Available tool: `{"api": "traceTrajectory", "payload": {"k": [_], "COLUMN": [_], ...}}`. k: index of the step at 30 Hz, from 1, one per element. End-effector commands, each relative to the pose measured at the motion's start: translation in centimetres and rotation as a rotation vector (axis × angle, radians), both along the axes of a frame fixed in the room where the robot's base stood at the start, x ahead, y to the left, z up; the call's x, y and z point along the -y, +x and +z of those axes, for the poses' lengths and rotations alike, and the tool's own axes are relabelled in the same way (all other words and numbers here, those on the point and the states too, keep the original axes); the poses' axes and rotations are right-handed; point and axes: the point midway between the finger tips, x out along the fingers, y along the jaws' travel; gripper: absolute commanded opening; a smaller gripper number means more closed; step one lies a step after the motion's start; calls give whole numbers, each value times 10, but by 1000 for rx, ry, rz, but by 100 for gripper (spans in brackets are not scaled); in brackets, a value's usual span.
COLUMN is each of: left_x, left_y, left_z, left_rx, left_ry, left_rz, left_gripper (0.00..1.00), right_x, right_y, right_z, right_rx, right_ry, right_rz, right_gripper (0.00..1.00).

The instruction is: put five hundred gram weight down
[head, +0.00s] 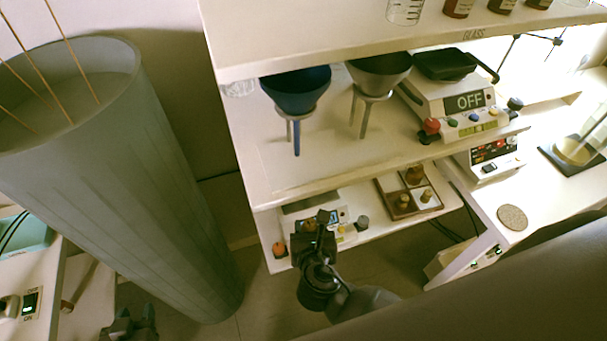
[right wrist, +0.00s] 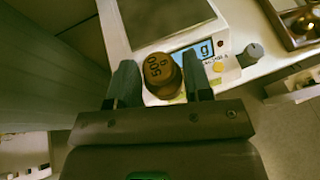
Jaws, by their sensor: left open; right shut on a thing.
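The five hundred gram weight (right wrist: 160,72) is a brass-brown cylinder marked "500 g". It sits between the two dark fingers of my right gripper (right wrist: 162,82) in the right wrist view. In the head view my right gripper (head: 315,222) is at the front of the lower shelf, beside a white scale (head: 298,208). The right wrist view shows the scale's metal pan (right wrist: 165,18) and lit display just beyond the weight. I cannot tell whether the weight touches anything below. My left gripper (head: 130,326) is open at the bottom left, partly cut off.
A wooden weight tray (head: 383,188) with several brass weights stands right of the scale. A large grey-green cylinder (head: 130,180) fills the left.

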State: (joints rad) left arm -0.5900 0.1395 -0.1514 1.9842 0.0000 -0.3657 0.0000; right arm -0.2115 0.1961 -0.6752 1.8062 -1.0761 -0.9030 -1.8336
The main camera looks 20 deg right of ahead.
Motion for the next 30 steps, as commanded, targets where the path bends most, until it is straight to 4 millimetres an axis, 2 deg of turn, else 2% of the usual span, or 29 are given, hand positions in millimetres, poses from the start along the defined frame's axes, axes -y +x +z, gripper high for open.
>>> {"api": "traceTrajectory", "payload": {"k": [8,21,27,30], "left_x": [-4,-3,-2,-2], "left_y": [-12,-4,-2,-2], "left_z": [-4,2,2,2], "left_rx": [-24,-6,-2,-1], "left_ry": [5,4,5,4], "left_rz": [5,2,1,0], "left_gripper": [43,43,43,43], "right_x": [11,32,38,39], "right_y": [52,141,167,171], "right_z": [3,2,2,2], "right_rx": [7,5,4,4], "right_ry": [-2,0,0,0], "right_rz": [0,0,0,0], "right_gripper": [5,5,5,5]}}
